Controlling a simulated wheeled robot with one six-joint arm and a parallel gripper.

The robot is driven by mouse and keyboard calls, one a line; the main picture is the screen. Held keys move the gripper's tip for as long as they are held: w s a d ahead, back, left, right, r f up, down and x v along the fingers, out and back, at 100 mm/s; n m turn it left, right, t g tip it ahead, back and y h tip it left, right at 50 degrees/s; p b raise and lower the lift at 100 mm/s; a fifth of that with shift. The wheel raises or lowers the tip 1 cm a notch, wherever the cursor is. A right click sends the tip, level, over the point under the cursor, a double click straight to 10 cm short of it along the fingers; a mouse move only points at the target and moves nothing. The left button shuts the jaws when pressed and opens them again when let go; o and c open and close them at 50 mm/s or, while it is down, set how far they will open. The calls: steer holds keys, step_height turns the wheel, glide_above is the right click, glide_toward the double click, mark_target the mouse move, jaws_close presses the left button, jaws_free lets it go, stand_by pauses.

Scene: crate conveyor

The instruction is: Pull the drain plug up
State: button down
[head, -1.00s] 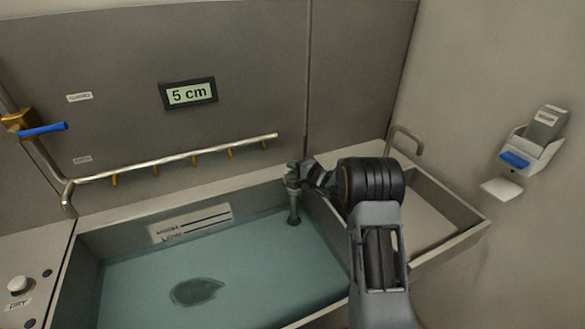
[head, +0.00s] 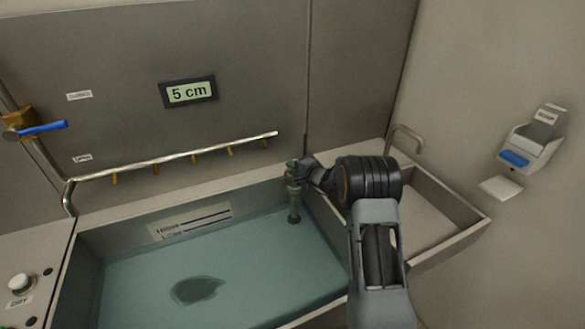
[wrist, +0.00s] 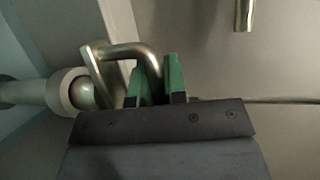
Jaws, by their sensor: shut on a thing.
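The drain plug (head: 293,209) is an upright grey standpipe at the back right corner of the water-filled basin, with its lower end at the water. My gripper (head: 293,168) is at its top, with the green fingertips around the handle. In the wrist view, the bent metal handle (wrist: 127,52) of the plug passes between the green fingers of my gripper (wrist: 160,85), which is shut on it. The round plug body (wrist: 72,92) lies left of the fingers in that view. The plug's foot under the water is not clear.
The basin (head: 85,262) holds water with a dark patch (head: 197,289) in it. A spray pipe (head: 180,157) with several nozzles runs along the back wall. A side tray (head: 430,209) lies right of the basin, under my arm.

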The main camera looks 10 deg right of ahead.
steer(key=shift+r+b, duration=0.3)
steer(key=shift+r, duration=2)
steer(key=c, duration=1.4)
jaws_free()
steer(key=shift+r, duration=0.1)
steer(key=shift+c, duration=0.2)
steer(key=shift+s+d, duration=0.2)
steer(key=b+v, duration=0.3)
steer(key=v, duration=1)
steer(key=shift+s, duration=0.15)
